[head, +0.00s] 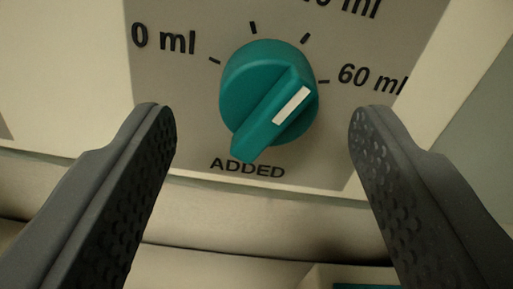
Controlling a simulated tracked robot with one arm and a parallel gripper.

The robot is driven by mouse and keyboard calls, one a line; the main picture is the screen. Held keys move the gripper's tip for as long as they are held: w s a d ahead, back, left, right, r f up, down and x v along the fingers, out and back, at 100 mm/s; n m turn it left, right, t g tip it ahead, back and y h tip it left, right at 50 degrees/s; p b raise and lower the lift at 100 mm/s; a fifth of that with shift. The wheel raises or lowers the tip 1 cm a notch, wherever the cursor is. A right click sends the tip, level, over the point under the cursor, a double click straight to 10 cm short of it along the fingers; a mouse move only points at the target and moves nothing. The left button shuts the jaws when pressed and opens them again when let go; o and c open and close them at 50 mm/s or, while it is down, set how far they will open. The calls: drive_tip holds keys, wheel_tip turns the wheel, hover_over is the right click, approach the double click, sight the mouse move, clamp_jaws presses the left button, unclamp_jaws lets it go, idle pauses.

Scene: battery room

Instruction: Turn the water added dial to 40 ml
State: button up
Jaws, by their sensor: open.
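The water added dial (262,85) is a round teal knob with a raised grip bar on a grey panel. A white mark (291,105) on the bar slants up and to the right, roughly towards the space between the upper right tick and the 60 ml tick; the exact reading is hard to tell. "0 ml" is at the left, "60 ml" at the right, and a cut-off label at the top right. "ADDED" is printed below. My gripper (262,112) is open, one finger on each side of the dial, with gaps and no contact visible.
The grey panel (170,90) sits on a cream housing (70,105). A rounded ledge (225,215) runs below it. Part of a teal thing (365,286) shows at the bottom edge. The space between my fingers holds only the dial.

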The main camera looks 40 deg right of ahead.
drive_tip(key=v, duration=1.1)
drive_tip(key=shift+s+a+f+p, duration=0.2)
drive_tip(key=shift+s+a+p, duration=0.1)
drive_tip(key=shift+p, duration=0.15)
drive_tip(key=a+r+n+y, duration=0.1)
drive_tip(key=a+r+y, duration=0.3)
drive_tip(key=a+r, duration=1.6)
drive_tip(key=s+a+r+n+y, duration=0.1)
drive_tip(key=s+a+r+y, duration=0.1)
drive_tip(key=s+a+r, duration=0.3)
drive_tip(key=s+a+r+n+y, duration=0.2)
drive_tip(key=s+a+r, duration=0.3)
drive_tip(key=s+a, duration=0.4)
drive_tip(key=a+y, duration=0.1)
drive_tip(key=a, duration=0.2)
drive_tip(key=shift+s+a+r, duration=0.25)
drive_tip(key=shift+s+a, duration=0.05)
drive_tip(key=shift+a, duration=0.1)
